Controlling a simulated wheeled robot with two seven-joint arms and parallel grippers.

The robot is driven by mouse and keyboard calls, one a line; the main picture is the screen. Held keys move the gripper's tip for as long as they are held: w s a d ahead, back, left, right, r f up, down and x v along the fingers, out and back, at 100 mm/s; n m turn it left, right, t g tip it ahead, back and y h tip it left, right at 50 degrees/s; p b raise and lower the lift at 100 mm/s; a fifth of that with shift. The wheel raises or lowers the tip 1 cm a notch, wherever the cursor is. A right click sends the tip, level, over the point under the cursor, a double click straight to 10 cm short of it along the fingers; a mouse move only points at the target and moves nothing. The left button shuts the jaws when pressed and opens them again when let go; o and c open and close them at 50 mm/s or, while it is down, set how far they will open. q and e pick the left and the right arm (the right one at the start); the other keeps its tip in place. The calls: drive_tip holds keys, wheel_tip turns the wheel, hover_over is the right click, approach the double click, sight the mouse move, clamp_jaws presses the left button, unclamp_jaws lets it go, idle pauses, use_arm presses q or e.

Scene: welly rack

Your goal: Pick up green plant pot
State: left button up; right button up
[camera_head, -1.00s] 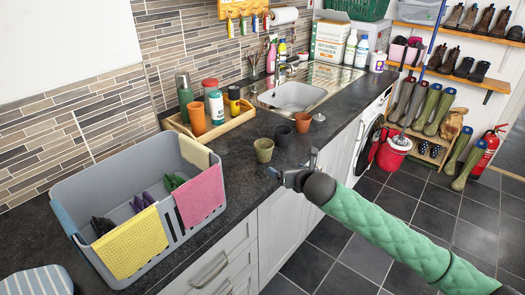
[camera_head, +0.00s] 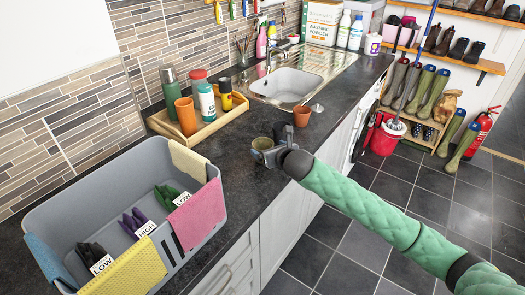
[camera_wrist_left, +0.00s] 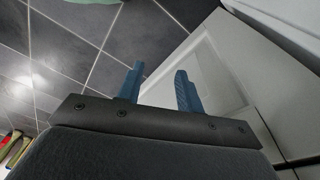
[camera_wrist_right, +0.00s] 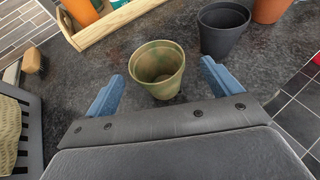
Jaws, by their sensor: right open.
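The green plant pot (camera_head: 261,143) stands upright on the dark worktop near its front edge. In the right wrist view the mottled green pot (camera_wrist_right: 157,72) is empty and sits between the fingertips. My right gripper (camera_head: 262,156) is open and low at the worktop, with one finger on each side of the pot; gaps show between the fingers and the pot. In the head view the gripper hides the pot's lower part. My left gripper (camera_wrist_left: 160,70) is open and empty, beside a white cabinet front and above the floor tiles; the head view does not show it.
A dark pot (camera_wrist_right: 222,28) stands close beside the green pot, and a terracotta pot (camera_head: 301,116) is just beyond. A wooden tray (camera_head: 203,128) with bottles is behind. A grey caddy (camera_head: 215,205) with gloves and cloths is on the left. The sink (camera_head: 289,87) is farther back.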

sight(259, 146)
drive_tip(key=p+x, duration=0.1)
drive_tip(key=x, duration=0.1)
drive_tip(key=p+x, duration=0.1)
drive_tip(key=x, duration=0.1)
drive_tip(key=shift+s+a+f, duration=0.2)
drive_tip(key=shift+f, duration=0.1)
drive_tip(key=shift+w+a+f, duration=0.2)
drive_tip(key=shift+w+f, duration=0.15)
drive_tip(key=shift+w, duration=0.2)
use_arm(q)
wheel_tip(259, 146, down, 6)
drive_tip(key=s+a, duration=0.1)
drive_tip(key=shift+a, duration=0.35)
drive_tip(key=shift+s, duration=0.1)
use_arm(e)
drive_tip(key=c, duration=1)
drive_tip(key=shift+c, duration=0.3)
use_arm(q)
drive_tip(key=shift+r+t, duration=0.1)
drive_tip(key=shift+t, duration=0.2)
